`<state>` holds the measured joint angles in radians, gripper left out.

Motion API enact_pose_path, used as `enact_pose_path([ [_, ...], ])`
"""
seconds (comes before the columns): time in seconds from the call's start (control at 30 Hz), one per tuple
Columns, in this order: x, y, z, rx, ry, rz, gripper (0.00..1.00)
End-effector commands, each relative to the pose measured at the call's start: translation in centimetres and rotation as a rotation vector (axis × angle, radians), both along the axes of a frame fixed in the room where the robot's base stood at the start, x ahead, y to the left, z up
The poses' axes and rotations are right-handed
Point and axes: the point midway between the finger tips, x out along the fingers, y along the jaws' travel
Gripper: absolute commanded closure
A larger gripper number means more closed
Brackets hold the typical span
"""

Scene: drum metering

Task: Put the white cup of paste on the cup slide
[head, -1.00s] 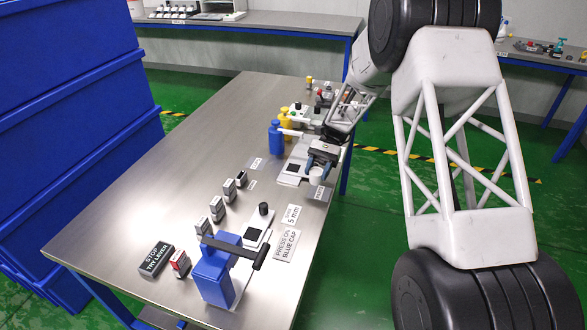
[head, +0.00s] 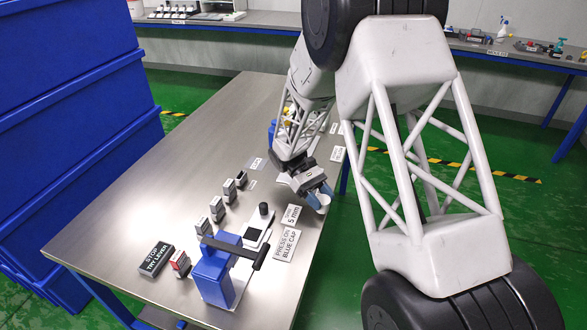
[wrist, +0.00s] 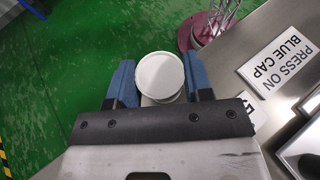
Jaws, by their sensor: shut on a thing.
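My gripper (head: 318,198) has blue fingers shut on the white cup (wrist: 160,75). In the wrist view the cup's round pale top shows between the fingers, with green floor behind it. In the head view the fingers mostly cover the cup (head: 323,207), which is near the table's right edge. The likely cup slide, a white plate with a black square (head: 254,234) and a black knob, lies beside the blue lever press, nearer the camera than my gripper. Part of a white plate (wrist: 300,152) also shows at the wrist view's lower right.
The blue press (head: 214,275) has a dark lever reaching over the plate. Labels "5 mm" (head: 293,215) and "PRESS ON BLUE CAP" (head: 287,245) lie beside it. Several small blocks (head: 217,208) stand to the left. The table's left part (head: 140,200) is clear.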

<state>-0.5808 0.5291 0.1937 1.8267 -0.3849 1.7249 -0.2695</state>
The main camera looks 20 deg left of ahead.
Motion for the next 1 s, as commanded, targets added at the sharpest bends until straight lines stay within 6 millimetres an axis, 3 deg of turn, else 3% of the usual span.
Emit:
enact_pose_path([
  [0.57,-0.1,-0.5,1.5,-0.001,-0.002,0.719,0.77],
  [1.0,1.0,3.2,4.3,-0.001,-0.004,1.264,0.77],
])
